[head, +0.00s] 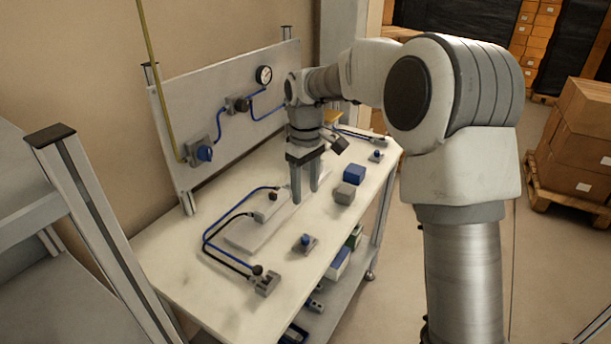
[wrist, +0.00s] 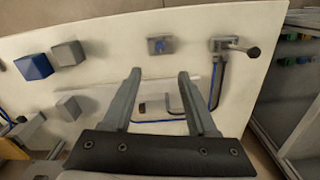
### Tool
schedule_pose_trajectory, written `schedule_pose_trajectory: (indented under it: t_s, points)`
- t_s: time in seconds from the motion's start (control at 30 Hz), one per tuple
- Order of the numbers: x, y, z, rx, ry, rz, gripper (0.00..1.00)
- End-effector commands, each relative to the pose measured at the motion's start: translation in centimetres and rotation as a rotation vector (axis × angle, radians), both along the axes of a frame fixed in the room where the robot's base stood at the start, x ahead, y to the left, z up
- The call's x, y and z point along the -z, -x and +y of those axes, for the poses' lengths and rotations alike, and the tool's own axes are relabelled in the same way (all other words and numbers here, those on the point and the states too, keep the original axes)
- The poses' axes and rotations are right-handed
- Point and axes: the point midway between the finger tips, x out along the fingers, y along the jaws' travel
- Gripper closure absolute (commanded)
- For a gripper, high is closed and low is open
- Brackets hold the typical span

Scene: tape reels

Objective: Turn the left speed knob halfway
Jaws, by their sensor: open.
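Two small blue knobs on grey square bases sit on the white workbench (head: 190,268). The nearer, left one (head: 305,242) is by the front edge; the other knob (head: 377,155) is at the far right end. No label is readable, and I cannot tell which way either is turned. A blue knob on a grey base also shows in the wrist view (wrist: 158,45), beyond my fingertips. My gripper (head: 304,196) points down over the bench, open and empty, behind and apart from the left knob.
A blue block (head: 354,172) and a grey block (head: 345,193) stand right of the left knob. A lever with a black ball (head: 258,270) stands left of it, with hoses. A back panel (head: 205,100) carries another blue knob (head: 204,153) and a gauge (head: 264,75).

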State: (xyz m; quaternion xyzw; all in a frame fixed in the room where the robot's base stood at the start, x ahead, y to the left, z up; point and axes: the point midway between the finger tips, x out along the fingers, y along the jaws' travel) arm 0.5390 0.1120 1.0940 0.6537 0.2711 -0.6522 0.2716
Motion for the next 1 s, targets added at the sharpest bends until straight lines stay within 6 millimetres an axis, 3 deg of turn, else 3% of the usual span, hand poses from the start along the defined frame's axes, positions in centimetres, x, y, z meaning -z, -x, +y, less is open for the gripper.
schedule_pose_trajectory:
  t_s: [0.2, 0.67, 0.83, 1.0]
  points:
    - [-2.4, 0.0, 0.0, 0.0, -0.001, -0.001, 0.42]
    - [-3.1, 0.3, -0.1, 0.006, 0.001, -0.006, 0.42]
    - [-5.5, 2.3, -1.2, 0.058, 0.014, -0.05, 0.42]
    - [-8.6, 6.1, -3.2, 0.157, 0.023, -0.12, 0.42]
